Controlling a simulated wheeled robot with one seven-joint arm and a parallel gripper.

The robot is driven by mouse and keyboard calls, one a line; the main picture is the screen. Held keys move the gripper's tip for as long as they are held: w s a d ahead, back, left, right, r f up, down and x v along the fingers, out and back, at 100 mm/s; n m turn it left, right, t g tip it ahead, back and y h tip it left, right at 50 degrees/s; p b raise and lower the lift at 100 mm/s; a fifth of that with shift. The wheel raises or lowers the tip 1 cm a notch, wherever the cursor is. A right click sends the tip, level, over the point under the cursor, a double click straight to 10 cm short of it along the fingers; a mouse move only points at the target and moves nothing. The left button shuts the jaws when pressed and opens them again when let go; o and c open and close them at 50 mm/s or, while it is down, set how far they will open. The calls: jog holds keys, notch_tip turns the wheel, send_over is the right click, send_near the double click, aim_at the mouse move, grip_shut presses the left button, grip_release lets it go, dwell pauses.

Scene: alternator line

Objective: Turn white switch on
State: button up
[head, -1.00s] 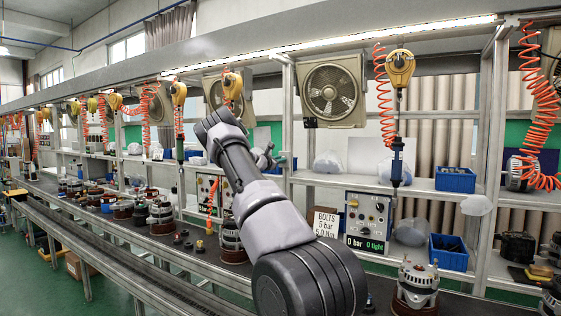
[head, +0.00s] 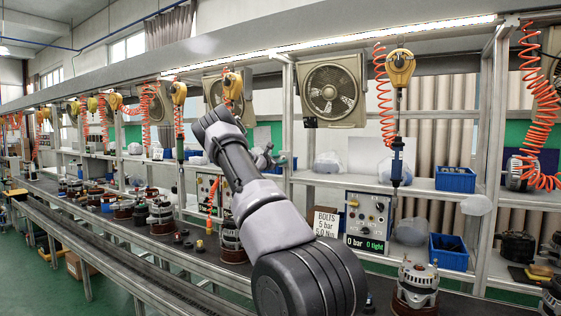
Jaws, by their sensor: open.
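A grey control panel (head: 367,221) with several small knobs and a display reading "0 bar 0 tight" stands on the shelf right of centre. Its knobs are small, and I cannot tell for certain which one is the white switch. A second, similar panel (head: 207,191) stands further left, partly hidden by my arm. My gripper (head: 277,160) shows small, just right of my forearm, above and left of the nearer panel in the picture. It is open, appears empty and is apart from the panel. My arm hides part of the bench.
A "BOLTS 5 bar 5.0 Nm" sign (head: 326,222) stands left of the nearer panel. A hanging screwdriver (head: 397,165) hangs in front, right of the panel. Blue bins (head: 448,252) and an alternator (head: 417,284) are to the right. A conveyor (head: 120,262) runs along the bench.

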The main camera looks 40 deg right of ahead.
jog(key=v, duration=1)
jog(key=s+a+r+m+g+y, duration=0.1)
jog(key=s+a+m+g+y, duration=0.15)
jog(key=s+m, duration=0.45)
jog(key=s+a+r+m+g+y, duration=0.1)
jog(key=s+a+m+g+y, duration=0.25)
jog(key=s, duration=0.65)
jog(key=s+a+r+m+t+y, duration=0.1)
jog(key=s+a+m+t+y, duration=0.1)
jog(key=s+a, duration=0.7)
jog(key=s+a+r+m+t+y, duration=0.1)
jog(key=s+a+m+y, duration=0.3)
jog(key=s+a, duration=0.5)
jog(key=s+a+r+m+t+y, duration=0.1)
jog(key=s+a+m+t+y, duration=0.2)
jog(key=a, duration=1.6)
jog(key=s+m+y, duration=0.1)
jog(key=s+y, duration=0.2)
jog(key=s, duration=0.3)
jog(key=shift+s+y, duration=0.15)
jog(key=shift+y, duration=0.15)
